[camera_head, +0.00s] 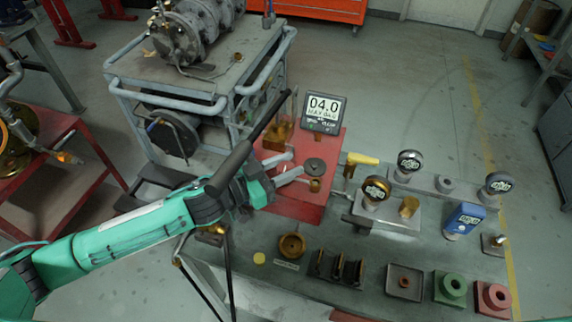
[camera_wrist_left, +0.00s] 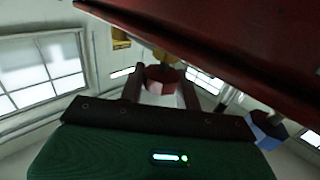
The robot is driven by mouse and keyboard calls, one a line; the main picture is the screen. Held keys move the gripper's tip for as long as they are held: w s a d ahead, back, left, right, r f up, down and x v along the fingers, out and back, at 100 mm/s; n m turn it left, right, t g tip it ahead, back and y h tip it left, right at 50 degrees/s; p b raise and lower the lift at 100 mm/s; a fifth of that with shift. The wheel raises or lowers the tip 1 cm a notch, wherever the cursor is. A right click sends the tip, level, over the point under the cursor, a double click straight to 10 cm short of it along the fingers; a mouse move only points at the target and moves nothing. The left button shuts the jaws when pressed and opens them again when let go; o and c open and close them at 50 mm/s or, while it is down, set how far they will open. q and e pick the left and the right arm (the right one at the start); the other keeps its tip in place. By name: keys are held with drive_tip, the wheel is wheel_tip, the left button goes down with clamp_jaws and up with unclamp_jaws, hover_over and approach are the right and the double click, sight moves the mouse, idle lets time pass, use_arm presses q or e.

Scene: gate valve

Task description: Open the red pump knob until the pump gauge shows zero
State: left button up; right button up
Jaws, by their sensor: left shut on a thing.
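The gauge (camera_head: 323,112) is a dark display reading 04.0, standing upright at the back of the red pump base (camera_head: 298,210). My left gripper (camera_head: 297,168) reaches in from the left over this base. In the left wrist view, the red knob (camera_wrist_left: 160,78) sits between the two fingers of my left gripper (camera_wrist_left: 162,90), which is shut on it. In the head view, a dark round disc (camera_head: 315,164) above a brass fitting (camera_head: 315,185) is beside the fingertips; the knob's red colour is not clear there. My right gripper is not in view.
A yellow-handled part (camera_head: 362,159), round-headed gauges (camera_head: 410,160) and a blue box (camera_head: 464,219) stand to the right on the grey bench (camera_head: 330,257). Rings and blocks line its front. A metal cart (camera_head: 180,85) stands behind the arm. Floor beyond the bench is clear.

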use_arm(q)
drive_tip(key=shift+s+n+t+y, duration=0.1)
drive_tip(key=shift+n+t+y, duration=0.35)
drive_tip(key=shift+t, duration=0.25)
drive_tip(key=shift+d+n+t+y, duration=0.1)
drive_tip(key=shift+n+t+y, duration=0.9)
drive_tip(key=shift+t, duration=0.2)
drive_tip(key=shift+f+n+t+y, duration=0.1)
drive_tip(key=shift+n+t+y, duration=0.55)
drive_tip(key=shift+n, duration=0.1)
drive_tip(key=shift+n+t+y, duration=0.55)
drive_tip(key=shift+n+y, duration=0.05)
drive_tip(key=shift+y, duration=0.3)
drive_tip(key=shift+n+t+y+b, duration=0.55)
drive_tip(key=shift+n+t+y, duration=0.4)
drive_tip(key=shift+y, duration=0.65)
drive_tip(key=shift+n+y, duration=0.55)
drive_tip(key=shift+y, duration=0.05)
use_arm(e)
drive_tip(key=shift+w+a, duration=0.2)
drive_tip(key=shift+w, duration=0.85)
use_arm(q)
drive_tip(key=o, duration=1)
drive_tip(key=shift+c, duration=0.2)
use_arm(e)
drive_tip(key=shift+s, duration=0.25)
